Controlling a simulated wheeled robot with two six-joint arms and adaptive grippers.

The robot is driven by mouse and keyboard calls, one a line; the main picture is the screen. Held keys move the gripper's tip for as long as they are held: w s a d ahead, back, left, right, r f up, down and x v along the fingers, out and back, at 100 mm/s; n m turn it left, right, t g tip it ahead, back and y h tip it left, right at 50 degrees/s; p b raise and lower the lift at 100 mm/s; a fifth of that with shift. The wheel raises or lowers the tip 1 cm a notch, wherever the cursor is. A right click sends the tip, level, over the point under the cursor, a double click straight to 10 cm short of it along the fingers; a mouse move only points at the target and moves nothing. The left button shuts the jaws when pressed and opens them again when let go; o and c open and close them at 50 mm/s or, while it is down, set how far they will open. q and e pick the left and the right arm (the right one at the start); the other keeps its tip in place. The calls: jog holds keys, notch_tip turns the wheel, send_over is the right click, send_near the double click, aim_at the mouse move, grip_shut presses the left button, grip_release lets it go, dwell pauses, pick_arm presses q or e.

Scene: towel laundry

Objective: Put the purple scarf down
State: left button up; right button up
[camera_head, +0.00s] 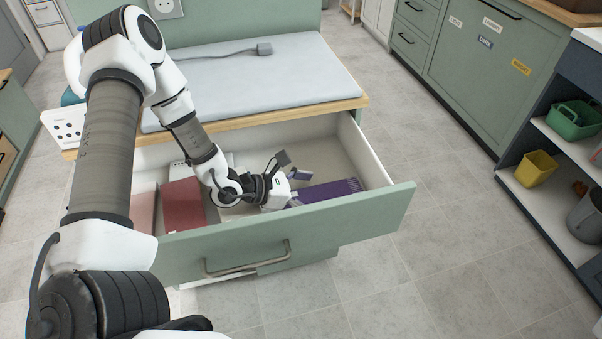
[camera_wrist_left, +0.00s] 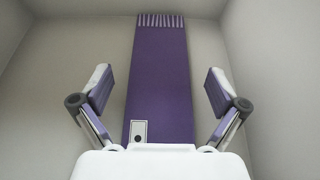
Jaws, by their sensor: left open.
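The purple scarf (camera_head: 331,189) lies flat in the open drawer (camera_head: 300,225), toward its right front corner. In the left wrist view the scarf (camera_wrist_left: 160,85) is a long folded strip with a fringe at the far end and a small pale label at the near end. My left gripper (camera_head: 297,181) is inside the drawer at the scarf's left end. In the left wrist view its two fingers (camera_wrist_left: 158,92) stand wide apart on either side of the scarf, with clear gaps to it. My right gripper is in neither view.
A dark red folded cloth (camera_head: 183,204) and a pink one (camera_head: 143,212) lie in the drawer's left part. Above the drawer is a grey pad (camera_head: 250,85) on a wooden top. Right shelves hold a green basket (camera_head: 573,120) and a yellow bin (camera_head: 536,168). Drawer walls surround my gripper.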

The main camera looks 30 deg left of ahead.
pick_arm(q)
jog(key=shift+r+p, duration=0.65)
jog(key=shift+r, duration=0.25)
jog(key=p+v, duration=0.2)
jog(key=v, duration=0.3)
jog(key=shift+s+a, duration=0.25)
jog(key=shift+a, duration=0.05)
jog(key=p+v, duration=0.5)
jog(key=p, duration=0.1)
jog(key=shift+s+r, duration=0.1)
jog(key=shift+r, duration=0.15)
jog(key=shift+s+a+f, duration=0.15)
jog(key=shift+s+a, duration=0.15)
jog(key=shift+s, duration=0.1)
jog(key=shift+f, duration=0.15)
